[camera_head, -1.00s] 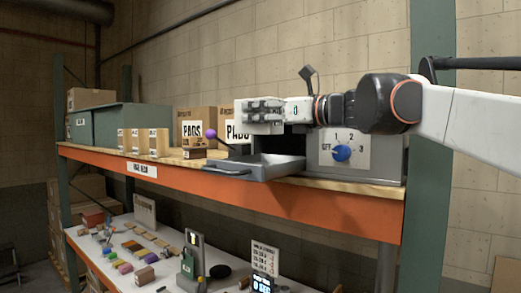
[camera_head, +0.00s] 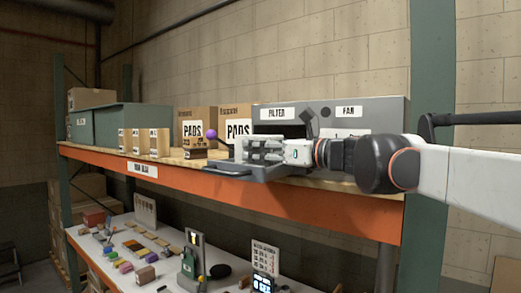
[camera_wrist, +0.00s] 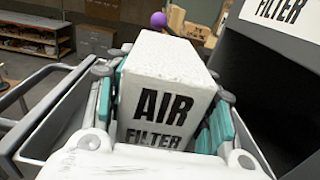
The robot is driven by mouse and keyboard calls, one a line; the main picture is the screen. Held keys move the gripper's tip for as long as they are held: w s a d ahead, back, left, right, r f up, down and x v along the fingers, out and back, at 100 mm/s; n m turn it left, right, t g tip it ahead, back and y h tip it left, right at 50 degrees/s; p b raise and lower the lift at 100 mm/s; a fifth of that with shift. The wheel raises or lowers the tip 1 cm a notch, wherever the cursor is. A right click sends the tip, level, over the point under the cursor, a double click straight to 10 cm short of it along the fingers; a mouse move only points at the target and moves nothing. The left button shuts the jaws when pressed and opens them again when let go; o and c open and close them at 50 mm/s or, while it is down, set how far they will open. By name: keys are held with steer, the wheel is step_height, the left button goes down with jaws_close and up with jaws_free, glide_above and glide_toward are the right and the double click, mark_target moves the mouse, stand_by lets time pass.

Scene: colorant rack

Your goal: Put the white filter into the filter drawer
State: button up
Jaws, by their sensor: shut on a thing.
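The white filter (camera_wrist: 165,90), a block with "AIR FILTER" on its near face, is between the teal pads of my gripper (camera_wrist: 165,115). My gripper is shut on it. The grey filter drawer (camera_wrist: 38,118) is pulled out, and its walls show on both sides of the gripper. In the head view my gripper (camera_head: 262,150) is low over the open drawer (camera_head: 262,173), just in front of the grey box (camera_head: 382,112) labelled FILTER and FAN. The fingers mostly hide the filter there. I cannot tell whether the filter touches the drawer floor.
A purple ball (camera_head: 211,134) on a dark rod stands left of the drawer. The orange shelf beam (camera_head: 220,190) runs below the drawer. My forearm covers part of the box front.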

steer(key=o, duration=1)
steer(key=shift+f, duration=0.1)
steer(key=shift+o, duration=0.2)
steer(key=shift+d, duration=0.15)
steer(key=b+v, duration=0.1)
steer(key=v, duration=0.6)
steer(key=shift+s+d, duration=0.1)
steer(key=shift+s, duration=0.05)
